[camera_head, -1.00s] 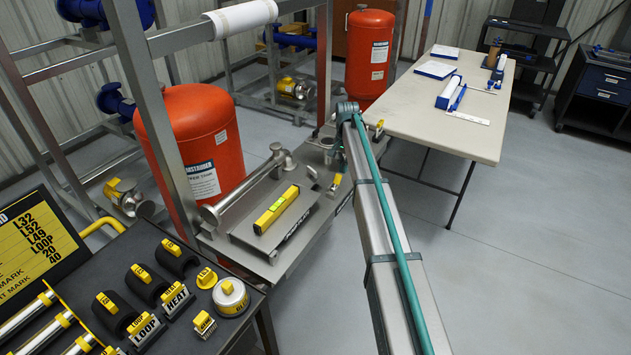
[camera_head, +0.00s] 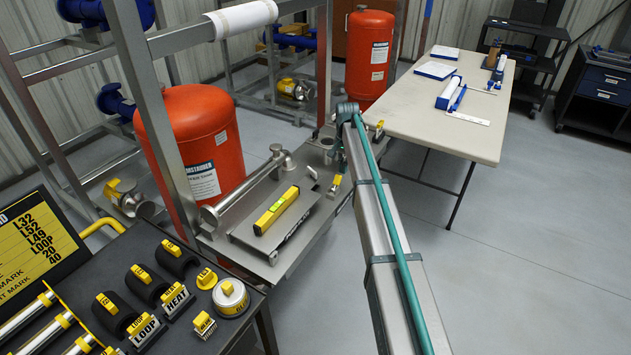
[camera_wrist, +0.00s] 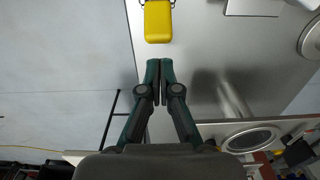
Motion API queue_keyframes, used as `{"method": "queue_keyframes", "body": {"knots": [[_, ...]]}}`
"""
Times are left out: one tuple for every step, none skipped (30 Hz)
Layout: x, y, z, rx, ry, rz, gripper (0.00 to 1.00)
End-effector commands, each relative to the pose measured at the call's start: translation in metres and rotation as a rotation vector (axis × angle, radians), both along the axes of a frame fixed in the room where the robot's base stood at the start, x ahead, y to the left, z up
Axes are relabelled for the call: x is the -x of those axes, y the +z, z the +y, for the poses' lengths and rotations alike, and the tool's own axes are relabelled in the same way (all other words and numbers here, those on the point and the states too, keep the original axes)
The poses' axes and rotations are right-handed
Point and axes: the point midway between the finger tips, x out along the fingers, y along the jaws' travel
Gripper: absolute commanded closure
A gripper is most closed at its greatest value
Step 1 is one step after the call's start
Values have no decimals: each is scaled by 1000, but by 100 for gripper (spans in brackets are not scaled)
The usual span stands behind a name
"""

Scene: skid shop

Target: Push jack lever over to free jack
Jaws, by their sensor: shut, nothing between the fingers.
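The jack lever appears to be the part with the yellow grip (camera_wrist: 157,22) at the top of the wrist view, above the steel plate. A small yellow-ended part (camera_head: 336,181) at the right edge of the steel bench in the head view looks like the same lever. My gripper (camera_wrist: 160,64) is shut and empty, its fingertips a short gap below the yellow grip in the wrist picture. In the head view my arm largely hides the gripper. The jack itself cannot be made out clearly.
The steel bench (camera_head: 262,254) carries a yellow spirit level (camera_head: 276,210) and a steel pipe piece (camera_head: 245,184). An orange tank (camera_head: 190,150) stands at its left. A beige table (camera_head: 425,112) lies right of my arm. A round opening (camera_wrist: 251,139) shows in the wrist view.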

Motion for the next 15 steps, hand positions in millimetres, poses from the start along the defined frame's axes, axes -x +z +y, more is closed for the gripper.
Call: {"method": "queue_keyframes", "body": {"knots": [[0, 0, 0, 0, 0, 0, 100], [0, 0, 0, 0, 0, 0, 100], [0, 0, 0, 0, 0, 0, 100], [0, 0, 0, 0, 0, 0, 100], [0, 0, 0, 0, 0, 0, 100], [0, 0, 0, 0, 0, 0, 100], [0, 0, 0, 0, 0, 0, 100], [0, 0, 0, 0, 0, 0, 100], [0, 0, 0, 0, 0, 0, 100], [1, 0, 0, 0, 0, 0, 100], [1, 0, 1, 0, 0, 0, 100], [2, 0, 1, 0, 0, 0, 100], [3, 0, 2, 0, 0, 0, 100], [4, 0, 2, 0, 1, 0, 100], [5, 0, 3, 0, 1, 0, 100]]}}
